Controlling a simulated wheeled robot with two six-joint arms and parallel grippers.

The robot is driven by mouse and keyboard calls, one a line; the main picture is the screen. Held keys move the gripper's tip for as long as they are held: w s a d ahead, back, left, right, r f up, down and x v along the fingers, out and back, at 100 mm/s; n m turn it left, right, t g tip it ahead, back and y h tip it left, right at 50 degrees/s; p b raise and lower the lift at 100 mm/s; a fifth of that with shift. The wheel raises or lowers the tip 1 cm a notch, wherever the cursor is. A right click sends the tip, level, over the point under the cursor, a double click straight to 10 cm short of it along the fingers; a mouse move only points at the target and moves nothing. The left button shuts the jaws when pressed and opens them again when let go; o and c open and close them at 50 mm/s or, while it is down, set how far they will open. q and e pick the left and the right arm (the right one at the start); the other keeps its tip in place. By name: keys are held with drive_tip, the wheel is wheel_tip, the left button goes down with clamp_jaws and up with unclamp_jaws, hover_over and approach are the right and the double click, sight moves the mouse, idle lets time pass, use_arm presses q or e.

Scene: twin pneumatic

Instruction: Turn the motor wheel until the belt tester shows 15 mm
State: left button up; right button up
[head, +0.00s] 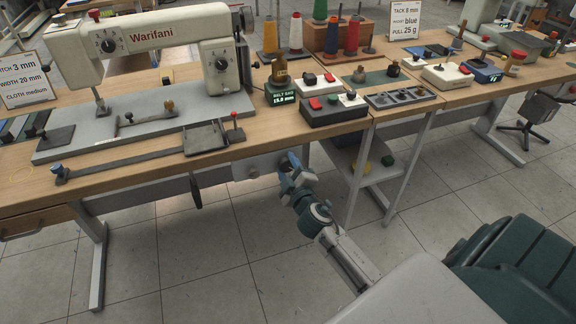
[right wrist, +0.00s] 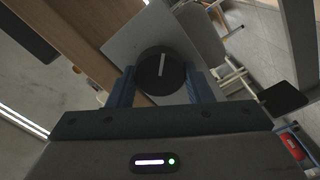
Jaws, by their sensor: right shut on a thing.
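The motor wheel (right wrist: 161,72) is a round black knob with a pale line across it, on a light grey plate (right wrist: 125,48) in the right wrist view. My right gripper (head: 290,163) is under the table's front edge, its blue fingers shut on the wheel from both sides. In the head view the gripper hides the wheel. The motor's pale housing (head: 252,168) shows beside it. The belt tester (head: 282,97) stands on the table with a lit green display marked belt sag in mm; its small digits are hard to read surely. My left gripper is out of view.
Control boxes with red switches (head: 333,110) sit above my right gripper. A table leg (head: 357,180) and a low shelf (head: 372,172) are to its right. The floor in front is clear.

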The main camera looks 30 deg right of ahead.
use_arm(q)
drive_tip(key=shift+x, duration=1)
use_arm(e)
drive_tip(key=shift+f+n, duration=0.1)
drive_tip(key=shift+n, duration=1)
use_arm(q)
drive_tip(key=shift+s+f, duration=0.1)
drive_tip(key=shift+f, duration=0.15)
use_arm(e)
drive_tip(key=o, duration=1)
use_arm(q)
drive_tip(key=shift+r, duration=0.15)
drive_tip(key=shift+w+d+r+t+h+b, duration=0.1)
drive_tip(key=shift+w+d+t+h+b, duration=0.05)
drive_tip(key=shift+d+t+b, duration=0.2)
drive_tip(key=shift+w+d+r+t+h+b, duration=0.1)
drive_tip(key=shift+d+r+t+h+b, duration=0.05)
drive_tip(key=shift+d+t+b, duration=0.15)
use_arm(e)
drive_tip(key=v, duration=1)
drive_tip(key=shift+s, duration=0.4)
